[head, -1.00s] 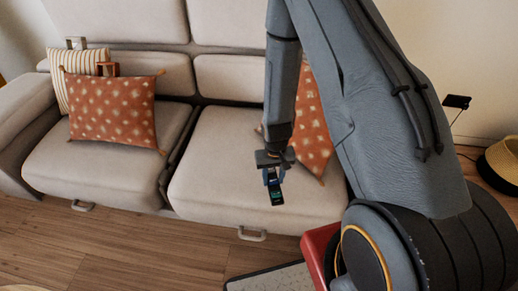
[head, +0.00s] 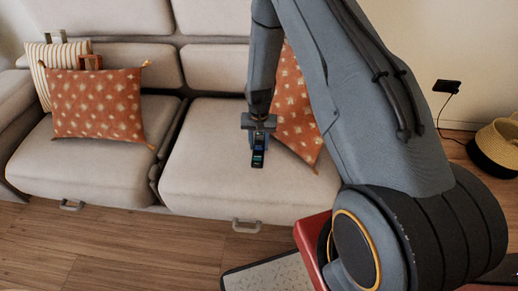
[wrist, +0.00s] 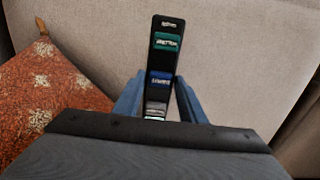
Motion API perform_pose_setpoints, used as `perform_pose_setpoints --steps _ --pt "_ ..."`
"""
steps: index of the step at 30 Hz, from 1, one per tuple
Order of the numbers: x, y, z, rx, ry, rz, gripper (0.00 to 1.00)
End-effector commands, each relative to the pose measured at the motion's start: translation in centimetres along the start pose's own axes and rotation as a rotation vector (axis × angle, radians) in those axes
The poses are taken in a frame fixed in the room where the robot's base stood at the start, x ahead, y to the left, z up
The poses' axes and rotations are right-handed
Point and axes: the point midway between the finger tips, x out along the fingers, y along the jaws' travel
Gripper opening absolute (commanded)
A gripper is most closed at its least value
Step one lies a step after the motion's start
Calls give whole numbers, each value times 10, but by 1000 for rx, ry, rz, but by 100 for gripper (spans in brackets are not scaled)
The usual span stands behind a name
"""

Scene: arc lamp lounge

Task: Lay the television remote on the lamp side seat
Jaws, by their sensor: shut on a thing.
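The television remote (wrist: 163,55) is a slim black bar with green and blue labelled patches; it also shows in the head view (head: 258,158). My gripper (wrist: 157,98) is shut on it, with a blue finger on each side, and the remote's far end sticks out past the fingers. The gripper is over the right-hand seat (head: 205,180) of the beige sofa, left of an orange patterned cushion (head: 297,105). That cushion also shows at the left of the wrist view (wrist: 45,100). I cannot tell whether the remote touches the seat.
The left seat (head: 85,165) carries another orange cushion (head: 97,103) and a striped cushion (head: 45,55). A woven basket (head: 497,145) stands on the floor at the right. The front part of the right-hand seat is clear.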

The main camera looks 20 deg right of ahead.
Motion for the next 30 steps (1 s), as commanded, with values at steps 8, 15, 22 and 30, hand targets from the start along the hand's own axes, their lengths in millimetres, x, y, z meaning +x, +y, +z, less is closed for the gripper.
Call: perform_pose_setpoints --steps 8,15,22,30 --pt "31 0 0 -1 0 0 11" --pt "31 0 0 -1 0 0 11" --pt "33 0 1 -1 -1 0 56" --pt "32 0 1 -1 0 0 56"
